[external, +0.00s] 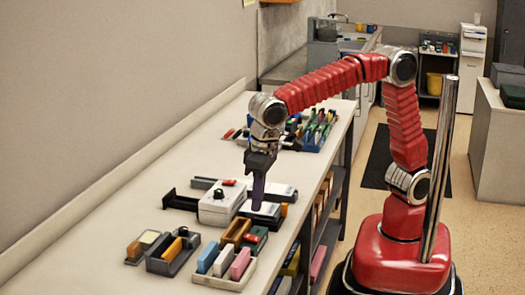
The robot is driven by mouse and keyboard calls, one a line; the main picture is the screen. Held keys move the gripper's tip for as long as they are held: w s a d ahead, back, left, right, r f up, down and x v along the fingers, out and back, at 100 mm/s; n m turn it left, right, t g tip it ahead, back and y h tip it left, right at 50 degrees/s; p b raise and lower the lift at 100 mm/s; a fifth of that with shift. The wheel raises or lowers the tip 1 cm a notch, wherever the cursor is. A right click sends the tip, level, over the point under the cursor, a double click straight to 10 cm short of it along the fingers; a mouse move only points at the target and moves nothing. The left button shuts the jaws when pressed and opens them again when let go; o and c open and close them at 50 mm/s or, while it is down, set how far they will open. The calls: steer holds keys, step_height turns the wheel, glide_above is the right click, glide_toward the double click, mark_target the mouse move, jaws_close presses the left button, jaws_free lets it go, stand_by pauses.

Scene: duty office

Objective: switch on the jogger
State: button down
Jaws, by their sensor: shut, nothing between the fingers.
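My gripper (257,206) points straight down and is shut with nothing in it. Its tips are over or just behind a low white device (265,210) with a dark end; I cannot tell whether they touch. The state of any switch is too small to tell.
On the long pale bench (110,213), a grey tray (172,258) with black and orange items and a tray of coloured blocks (225,282) stand in front. A blue rack of pens (315,132) stands behind. The bench's left side is clear.

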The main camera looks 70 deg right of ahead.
mark_target(247, 236)
steer(key=r, duration=0.5)
steer(key=shift+s+r, duration=0.1)
steer(key=shift+s, duration=0.2)
steer(key=shift+w+r+t, duration=0.15)
steer(key=shift+w+t, duration=0.15)
steer(key=shift+t, duration=0.1)
steer(key=f, duration=0.4)
steer(key=w+f, duration=0.1)
steer(key=f, duration=0.4)
steer(key=w+f, duration=0.1)
steer(key=f, duration=0.4)
steer(key=shift+w, duration=0.2)
